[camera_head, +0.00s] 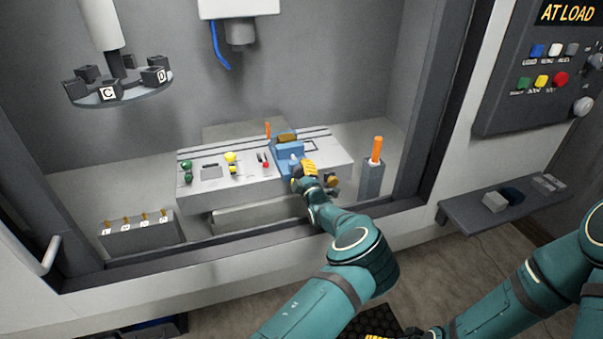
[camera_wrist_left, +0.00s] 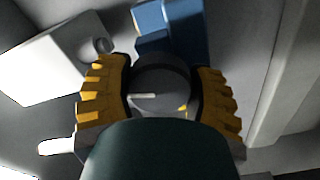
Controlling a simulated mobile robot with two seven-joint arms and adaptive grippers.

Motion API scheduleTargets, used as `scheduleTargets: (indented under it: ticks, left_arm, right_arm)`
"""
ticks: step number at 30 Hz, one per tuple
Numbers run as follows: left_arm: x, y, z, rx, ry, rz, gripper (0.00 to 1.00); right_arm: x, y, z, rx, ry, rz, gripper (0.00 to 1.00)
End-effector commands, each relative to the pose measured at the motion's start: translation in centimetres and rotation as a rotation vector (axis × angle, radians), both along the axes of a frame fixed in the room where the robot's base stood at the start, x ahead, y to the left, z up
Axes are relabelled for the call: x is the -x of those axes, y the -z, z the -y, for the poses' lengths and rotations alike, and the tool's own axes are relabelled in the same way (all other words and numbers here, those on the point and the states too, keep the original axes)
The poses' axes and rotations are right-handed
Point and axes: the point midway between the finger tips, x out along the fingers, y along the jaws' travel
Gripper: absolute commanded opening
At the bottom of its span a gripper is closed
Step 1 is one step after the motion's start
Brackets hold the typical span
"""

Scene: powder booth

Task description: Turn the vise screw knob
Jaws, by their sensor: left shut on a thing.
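The blue vise (camera_head: 286,156) stands on the pale machine table, and its blue body (camera_wrist_left: 172,30) also shows at the top of the left wrist view. My left gripper (camera_head: 305,171) is at the near end of the vise. In the left wrist view its yellow-padded fingers are on both sides of the dark round screw knob (camera_wrist_left: 160,82), shut on it. The knob's face has a white line, pointing sideways, and a small yellow mark nearby. In the head view the gripper hides the knob. My right gripper (camera_head: 395,335) is mostly cut off at the bottom edge.
The table (camera_head: 205,198) carries small green, yellow and red parts left of the vise. A grey post with an orange top (camera_head: 372,170) stands close right of my left arm. A carousel (camera_head: 120,95) hangs at upper left. The panel screen (camera_head: 568,13) reads AT LOAD.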

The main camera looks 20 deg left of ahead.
Motion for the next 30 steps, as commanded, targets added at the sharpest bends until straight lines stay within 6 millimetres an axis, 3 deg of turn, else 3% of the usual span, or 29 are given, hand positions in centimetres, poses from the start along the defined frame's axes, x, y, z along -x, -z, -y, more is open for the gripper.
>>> scheduleTargets:
  ticks: [8,9,11,12,23,30]
  left_arm:
    - [0.0,0.1,0.0,0.000,0.000,-0.002,0.22]
    - [0.0,0.1,0.0,0.000,0.000,-0.002,0.64]
    - [0.0,0.1,0.0,0.000,0.000,-0.002,0.85]
    - [0.0,0.1,0.0,0.000,0.000,-0.002,0.91]
    - [0.2,0.0,0.2,0.000,0.001,0.000,0.91]
    - [2.7,0.0,2.0,0.000,0.002,-0.001,0.91]
  right_arm:
    - [0.0,0.0,0.0,0.000,0.000,0.000,0.91]
    - [0.0,0.0,0.0,0.000,0.000,0.000,0.91]
    - [0.0,0.0,0.0,0.000,0.000,0.000,0.91]
    - [0.0,0.0,0.0,0.000,0.000,0.000,0.91]
    - [0.0,0.0,0.0,0.000,0.000,0.000,0.91]
    - [0.0,0.0,0.0,0.000,0.000,0.000,0.91]
